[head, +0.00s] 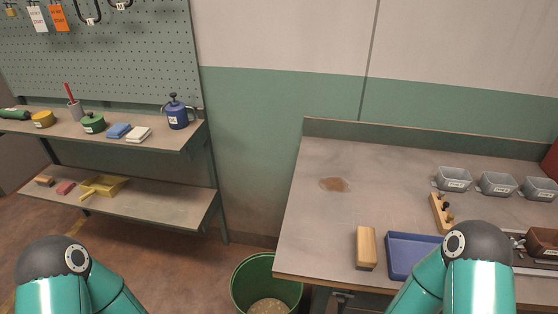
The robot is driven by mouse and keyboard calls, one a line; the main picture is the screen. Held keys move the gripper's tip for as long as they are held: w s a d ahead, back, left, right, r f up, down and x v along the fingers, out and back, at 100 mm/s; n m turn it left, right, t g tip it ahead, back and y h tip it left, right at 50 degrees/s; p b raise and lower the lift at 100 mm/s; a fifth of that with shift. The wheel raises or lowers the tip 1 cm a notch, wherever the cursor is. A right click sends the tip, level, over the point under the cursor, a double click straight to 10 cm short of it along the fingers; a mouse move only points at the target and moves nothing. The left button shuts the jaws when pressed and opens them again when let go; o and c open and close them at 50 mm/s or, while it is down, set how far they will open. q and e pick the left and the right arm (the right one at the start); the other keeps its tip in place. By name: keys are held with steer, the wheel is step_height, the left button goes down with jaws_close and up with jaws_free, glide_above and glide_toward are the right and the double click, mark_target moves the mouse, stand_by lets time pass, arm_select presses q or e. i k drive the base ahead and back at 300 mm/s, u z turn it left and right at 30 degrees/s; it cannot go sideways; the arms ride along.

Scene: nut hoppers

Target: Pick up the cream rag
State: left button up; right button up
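The cream rag (138,134) lies folded on the upper shelf at the left in the head view. It is just right of a folded blue rag (118,130) and left of a blue pump can (177,112). Only rounded dark joints and teal links of my two arms show at the bottom of the view, far in front of the shelf. Both grippers are outside the picture.
A lower shelf (150,205) holds a yellow dustpan (104,186). A green bin (268,285) stands on the floor beside the workbench (320,230), which has a brown spill (335,185) and a blue tray (405,255).

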mark_target(138, 134)
steer(key=u, duration=0.45)
steer(key=k, duration=1.15)
steer(key=u, duration=1.1)
steer(key=i, duration=2.65)
steer(key=z, duration=1.1)
steer(key=i, duration=0.9)
steer(key=z, duration=0.7)
steer(key=k, duration=0.6)
steer(key=z, duration=0.05)
